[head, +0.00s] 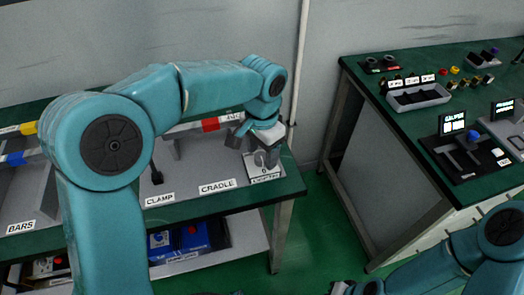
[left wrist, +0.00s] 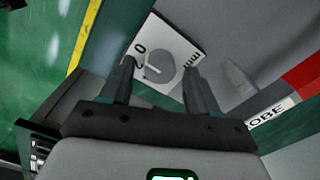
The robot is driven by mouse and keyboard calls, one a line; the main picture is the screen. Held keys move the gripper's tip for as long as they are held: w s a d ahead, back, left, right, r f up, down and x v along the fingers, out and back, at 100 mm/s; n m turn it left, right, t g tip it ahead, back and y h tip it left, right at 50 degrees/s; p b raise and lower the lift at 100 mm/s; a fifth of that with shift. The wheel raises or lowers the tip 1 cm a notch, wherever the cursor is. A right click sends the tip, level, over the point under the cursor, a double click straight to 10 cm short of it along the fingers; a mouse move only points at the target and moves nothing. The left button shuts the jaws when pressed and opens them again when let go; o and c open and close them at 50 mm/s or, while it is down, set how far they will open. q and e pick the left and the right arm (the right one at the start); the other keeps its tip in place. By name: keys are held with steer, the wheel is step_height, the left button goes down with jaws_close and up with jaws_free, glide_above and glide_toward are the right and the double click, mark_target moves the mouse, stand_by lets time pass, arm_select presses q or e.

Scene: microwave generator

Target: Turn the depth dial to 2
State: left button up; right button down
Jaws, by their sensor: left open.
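The depth dial (left wrist: 160,68) is a round grey knob on a white plate (left wrist: 180,50) with a "0" and "mm" printed on it. In the left wrist view it appears between the two fingers of my left gripper (left wrist: 158,76); contact cannot be told. The left gripper is open. In the head view the left gripper (head: 266,158) points down over the white plate (head: 262,177) at the right end of the left bench and hides the knob. The knob's exact setting is unclear. My right arm enters at lower right; its gripper is mostly cut off at the bottom edge.
The left bench (head: 235,198) carries a rig with CLAMP (head: 159,200) and CRADLE (head: 216,187) labels and a red block (head: 210,125). A second green bench (head: 400,68) with a grey tray (head: 414,98) and small displays stands at right. Green floor separates the benches.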

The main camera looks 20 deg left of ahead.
arm_select(q)
steer(key=shift+f, duration=0.15)
steer(key=shift+s, duration=0.1)
steer(key=c, duration=1.1)
steer(key=shift+o, duration=0.3)
steer(key=n, duration=0.8)
steer(key=shift+a+n, duration=0.1)
steer(key=shift+n, duration=0.2)
